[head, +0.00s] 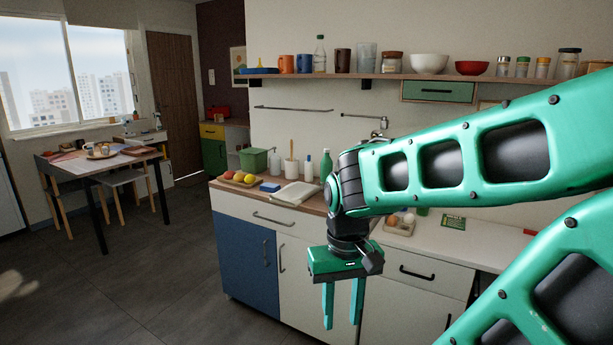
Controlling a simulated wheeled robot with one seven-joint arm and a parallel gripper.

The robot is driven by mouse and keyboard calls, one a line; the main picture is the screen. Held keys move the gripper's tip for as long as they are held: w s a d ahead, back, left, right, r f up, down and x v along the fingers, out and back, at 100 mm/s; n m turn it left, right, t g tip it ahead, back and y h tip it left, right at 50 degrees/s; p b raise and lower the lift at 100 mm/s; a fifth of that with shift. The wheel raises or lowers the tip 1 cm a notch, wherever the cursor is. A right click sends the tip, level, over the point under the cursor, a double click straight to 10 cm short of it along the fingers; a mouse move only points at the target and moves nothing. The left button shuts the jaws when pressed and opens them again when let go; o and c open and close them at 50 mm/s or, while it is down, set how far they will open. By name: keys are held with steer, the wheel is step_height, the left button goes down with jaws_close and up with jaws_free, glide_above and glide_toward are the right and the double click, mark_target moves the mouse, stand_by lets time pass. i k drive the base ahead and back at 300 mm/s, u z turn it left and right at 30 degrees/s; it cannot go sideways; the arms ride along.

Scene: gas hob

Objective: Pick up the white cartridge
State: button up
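I cannot make out for certain a white cartridge in the head view. A small white upright container (308,171) stands at the back of the counter, left of a green bottle (326,166); it is too small to tell whether it is the cartridge. My gripper (342,322) hangs down in front of the lower cabinets, its two green fingers apart and nothing between them. It is below the counter top and well apart from the container. My arm hides part of the counter behind it.
The counter holds a board of fruit (240,179), a blue sponge-like block (270,187), a green box (253,160) and an egg tray (399,226). A loaded shelf (290,76) runs above. A table (98,163) stands far left. The floor (160,260) left of the cabinets is clear.

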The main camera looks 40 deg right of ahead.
mark_target(308, 165)
steer(key=u, duration=0.05)
steer(key=i, duration=1.45)
steer(key=z, duration=0.85)
